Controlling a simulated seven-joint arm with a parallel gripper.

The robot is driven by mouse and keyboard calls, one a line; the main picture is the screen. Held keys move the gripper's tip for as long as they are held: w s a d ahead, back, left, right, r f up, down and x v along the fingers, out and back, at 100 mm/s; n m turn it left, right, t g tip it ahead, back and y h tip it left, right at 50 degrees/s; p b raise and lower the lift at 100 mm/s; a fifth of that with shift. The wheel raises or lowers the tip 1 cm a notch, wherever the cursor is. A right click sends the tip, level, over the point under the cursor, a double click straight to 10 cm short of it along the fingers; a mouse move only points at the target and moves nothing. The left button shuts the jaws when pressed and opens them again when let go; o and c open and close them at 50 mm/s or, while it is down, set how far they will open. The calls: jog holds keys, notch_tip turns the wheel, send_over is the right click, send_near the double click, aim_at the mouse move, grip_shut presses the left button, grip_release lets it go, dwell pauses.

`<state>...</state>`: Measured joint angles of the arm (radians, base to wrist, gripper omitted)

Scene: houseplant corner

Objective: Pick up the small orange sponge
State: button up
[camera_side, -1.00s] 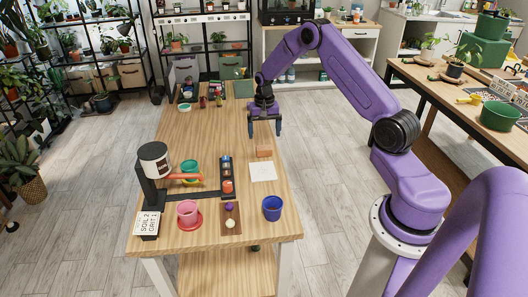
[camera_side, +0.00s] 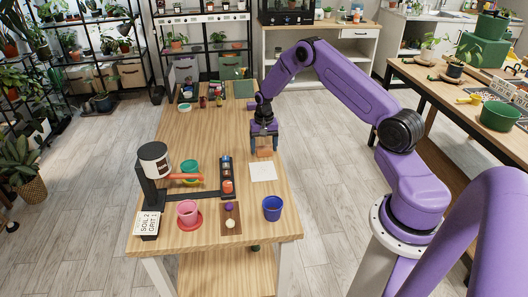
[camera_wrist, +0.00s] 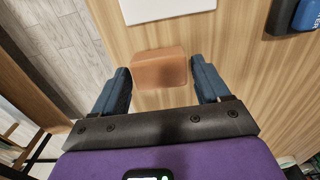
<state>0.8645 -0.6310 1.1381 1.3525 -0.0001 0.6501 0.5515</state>
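The small orange sponge (camera_wrist: 160,68) is a block lying on the wooden table, between and just ahead of my gripper's fingertips in the wrist view. It also shows in the side view (camera_side: 264,153), partly hidden by the fingers. My gripper (camera_side: 264,152) points down over it with its dark blue fingers apart. I cannot tell the exact height of the fingertips above the table.
A white sheet (camera_side: 263,172) lies just in front of the sponge. The soil stand (camera_side: 153,185) is further left. The table's right edge is close.

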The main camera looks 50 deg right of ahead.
jog(key=c, duration=0.6)
jog(key=shift+c, duration=0.2)
jog(key=shift+r, duration=0.15)
jog(key=shift+r, duration=0.6)
jog(key=s+a+r, duration=0.5)
jog(key=s+r, duration=0.6)
jog(key=s, duration=0.2)
jog(key=shift+r, duration=0.3)
